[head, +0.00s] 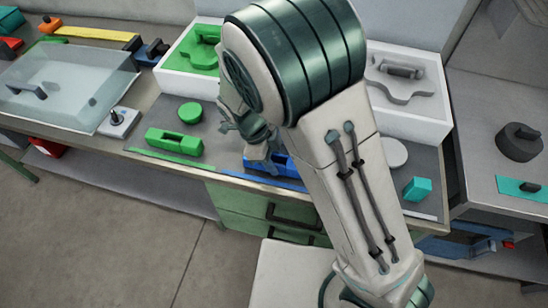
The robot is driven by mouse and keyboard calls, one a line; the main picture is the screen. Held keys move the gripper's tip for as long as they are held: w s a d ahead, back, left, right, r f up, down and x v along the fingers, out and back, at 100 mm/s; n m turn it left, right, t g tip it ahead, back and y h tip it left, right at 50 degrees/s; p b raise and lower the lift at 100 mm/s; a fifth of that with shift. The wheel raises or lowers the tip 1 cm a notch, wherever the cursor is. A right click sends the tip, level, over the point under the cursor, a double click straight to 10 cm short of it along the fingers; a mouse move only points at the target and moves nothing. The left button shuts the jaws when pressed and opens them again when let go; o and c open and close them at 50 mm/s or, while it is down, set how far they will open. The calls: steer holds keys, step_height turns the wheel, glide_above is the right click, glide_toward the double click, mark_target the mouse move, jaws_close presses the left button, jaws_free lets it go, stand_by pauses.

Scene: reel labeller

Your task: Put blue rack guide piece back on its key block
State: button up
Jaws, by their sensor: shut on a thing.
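My gripper (259,150) points down at the front middle of the bench, left of my forearm and partly hidden by it. It is shut on a piece that I take to be the blue rack guide piece, though its outline is hard to make out. Bright blue (282,166) shows right at the fingers, low over the bench mat. I cannot tell how much of this blue is the held piece and how much is the key block, or whether they touch. My arm hides the area behind and to the right.
A green block (174,142) and green disc (190,112) stand left of the gripper. A white tray (178,73) with a green part is behind. A grey part's white tray (425,125), a pale disc (393,153) and a teal block (417,188) are right. A clear-lidded box (70,85) is far left.

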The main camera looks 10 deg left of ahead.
steer(key=o, duration=1.2)
steer(key=b+v, duration=0.1)
steer(key=v, duration=1.3)
steer(key=shift+f, duration=0.1)
steer(key=d+r+n+y, duration=0.25)
steer(key=d+n, duration=0.25)
steer(key=d, duration=0.4)
steer(key=d+r+n+y, duration=0.1)
steer(key=d+r+n, duration=0.25)
steer(key=d, duration=0.45)
steer(key=s+d+n+t, duration=0.3)
steer(key=s+d+n, duration=0.5)
steer(key=d+n, duration=0.2)
steer(key=shift+s+d+f+y, duration=0.3)
steer(key=shift+d+f+y, duration=0.15)
steer(key=shift+d, duration=0.15)
